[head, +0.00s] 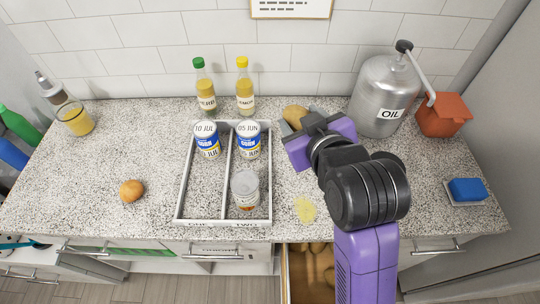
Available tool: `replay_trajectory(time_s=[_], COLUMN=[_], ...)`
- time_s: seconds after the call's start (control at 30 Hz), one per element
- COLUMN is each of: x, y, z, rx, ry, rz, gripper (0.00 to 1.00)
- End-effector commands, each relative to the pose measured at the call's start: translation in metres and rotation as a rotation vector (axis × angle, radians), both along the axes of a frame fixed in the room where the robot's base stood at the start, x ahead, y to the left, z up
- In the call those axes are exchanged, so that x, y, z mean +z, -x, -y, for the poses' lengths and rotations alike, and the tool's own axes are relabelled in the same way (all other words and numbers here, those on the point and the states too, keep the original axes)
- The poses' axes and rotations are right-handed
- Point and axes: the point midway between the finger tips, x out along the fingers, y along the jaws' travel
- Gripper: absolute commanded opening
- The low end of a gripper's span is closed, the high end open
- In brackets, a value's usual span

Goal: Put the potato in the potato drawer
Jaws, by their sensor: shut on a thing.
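My gripper (299,119) reaches to the back of the counter, right of the white divided tray. It is shut on a brown potato (294,113), which is partly hidden by the fingers and purple gripper body. I cannot tell whether the potato touches the counter. An open drawer (285,290) below the counter's front edge holds several brown potatoes (316,262). My arm covers the drawer's right side.
The white tray (181,208) holds two blue-labelled cans and another can. A round onion-like item (131,190) lies at left. Two bottles (245,88) stand behind. An oil can (385,95) and an orange container (444,116) stand right. A yellow spill (305,209) marks the counter.

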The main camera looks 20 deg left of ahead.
Motion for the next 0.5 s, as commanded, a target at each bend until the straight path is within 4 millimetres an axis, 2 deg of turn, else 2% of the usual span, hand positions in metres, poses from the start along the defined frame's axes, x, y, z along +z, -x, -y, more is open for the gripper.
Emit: replay_trajectory(time_s=[0.5], x=[-0.121], y=[0.001], z=[0.000], rx=[0.001], ry=[0.001], rz=[-0.006], gripper=[0.03])
